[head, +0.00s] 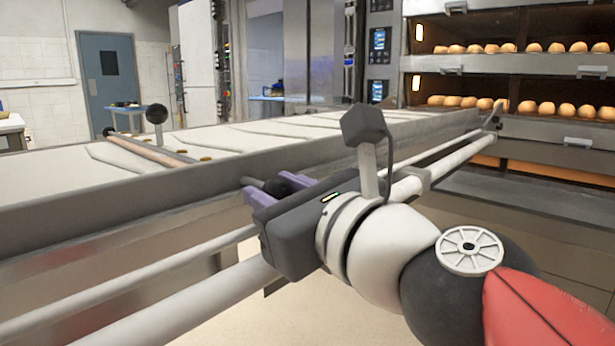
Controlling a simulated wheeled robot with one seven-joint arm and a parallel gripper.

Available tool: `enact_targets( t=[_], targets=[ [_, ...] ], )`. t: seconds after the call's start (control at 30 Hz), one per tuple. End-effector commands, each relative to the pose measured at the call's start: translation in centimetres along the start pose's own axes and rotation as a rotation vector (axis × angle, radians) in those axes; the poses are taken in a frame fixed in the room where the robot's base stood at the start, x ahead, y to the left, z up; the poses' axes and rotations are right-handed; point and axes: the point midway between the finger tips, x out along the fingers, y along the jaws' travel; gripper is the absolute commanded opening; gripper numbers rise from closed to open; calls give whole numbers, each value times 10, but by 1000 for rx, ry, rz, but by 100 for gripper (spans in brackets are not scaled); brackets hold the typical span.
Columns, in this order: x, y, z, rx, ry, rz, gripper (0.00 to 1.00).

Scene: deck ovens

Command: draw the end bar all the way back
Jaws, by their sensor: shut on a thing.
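The end bar (148,150) is a brown rod lying across the pale belt of the loader, with a black knob (108,131) at its far end. An upright post with a black ball (156,114) stands beside it. A dark grip with a black ball (285,183), in line with the bar, sticks out over the near side rail. My gripper (276,189), with purple fingers, is shut on this near end of the bar, outside the rail. The fingers partly hide the grip, and the rail hides where it joins the bar.
The long metal loader (110,215) runs toward the deck oven (510,75) at the back right, where bread rolls (470,101) sit on two decks. White pipes (170,285) run along the loader's near side, below my gripper. Open floor (300,320) shows at the front.

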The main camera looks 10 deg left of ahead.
Motion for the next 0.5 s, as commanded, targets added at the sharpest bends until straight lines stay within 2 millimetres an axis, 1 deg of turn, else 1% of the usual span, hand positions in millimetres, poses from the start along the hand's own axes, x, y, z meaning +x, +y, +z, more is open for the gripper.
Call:
enact_targets(
  t=[0.03, 0.13, 0.5],
  targets=[
    [-1, 6, 4, -3, -4, 6, 0],
    [-2, 10, 5, -1, -5, 5, 0],
    [-2, 13, 5, -2, -5, 7, 0]
  ],
)
